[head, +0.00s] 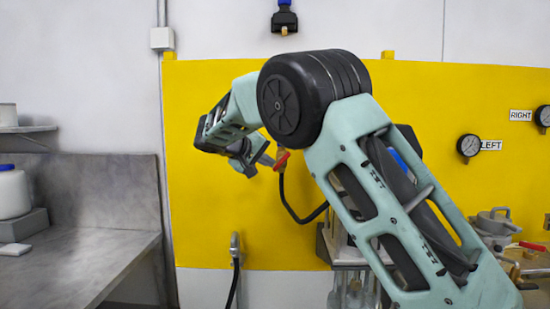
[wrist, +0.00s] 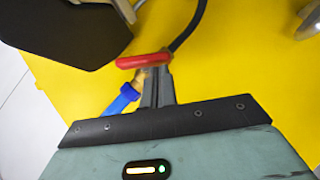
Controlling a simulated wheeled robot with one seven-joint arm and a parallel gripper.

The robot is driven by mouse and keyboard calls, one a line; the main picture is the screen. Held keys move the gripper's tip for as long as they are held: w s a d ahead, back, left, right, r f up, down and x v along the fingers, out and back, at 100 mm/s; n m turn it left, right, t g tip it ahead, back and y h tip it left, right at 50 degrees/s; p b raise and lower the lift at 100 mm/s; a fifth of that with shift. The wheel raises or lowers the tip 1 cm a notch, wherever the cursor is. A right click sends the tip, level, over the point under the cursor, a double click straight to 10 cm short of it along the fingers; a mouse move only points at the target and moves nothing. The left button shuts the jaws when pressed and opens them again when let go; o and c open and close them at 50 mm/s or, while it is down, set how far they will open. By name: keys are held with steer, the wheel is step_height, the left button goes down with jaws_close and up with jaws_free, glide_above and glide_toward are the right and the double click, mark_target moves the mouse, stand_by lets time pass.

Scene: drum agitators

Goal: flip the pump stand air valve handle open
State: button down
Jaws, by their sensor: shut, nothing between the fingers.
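The red valve handle (head: 282,159) is on a hose fitting in front of the yellow wall panel. In the wrist view the red handle (wrist: 143,60) lies crosswise just beyond my fingertips, above a brass body (wrist: 141,79) with a blue part (wrist: 122,100) below it. My gripper (head: 268,160) is shut and empty, its tips beside the handle. In the wrist view the closed fingers of my gripper (wrist: 157,80) are very close to the handle's right part; I cannot tell whether they touch. My arm covers part of the panel and stand in the head view.
A black hose (head: 290,205) curves from the valve toward a metal stand (head: 346,256). Gauges (head: 468,147) labelled LEFT and RIGHT are on the panel at right. A second red handle (head: 533,246) is at far right. A grey counter (head: 75,265) with a white container (head: 13,192) is at left.

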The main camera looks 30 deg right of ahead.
steer(key=shift+s+d+f+n+h+b, duration=0.1)
steer(key=shift+f+n+h+b, duration=0.35)
steer(key=shift+n+h+b, duration=0.4)
steer(key=shift+w+d+f+n+h+b, duration=0.1)
steer(key=shift+f+n+h+b, duration=0.45)
steer(key=shift+h+b, duration=0.4)
steer(key=shift+s+d+f+n+h+b, duration=0.1)
steer(key=shift+f+n+h+b, duration=0.3)
steer(key=shift+n+h+b, duration=0.45)
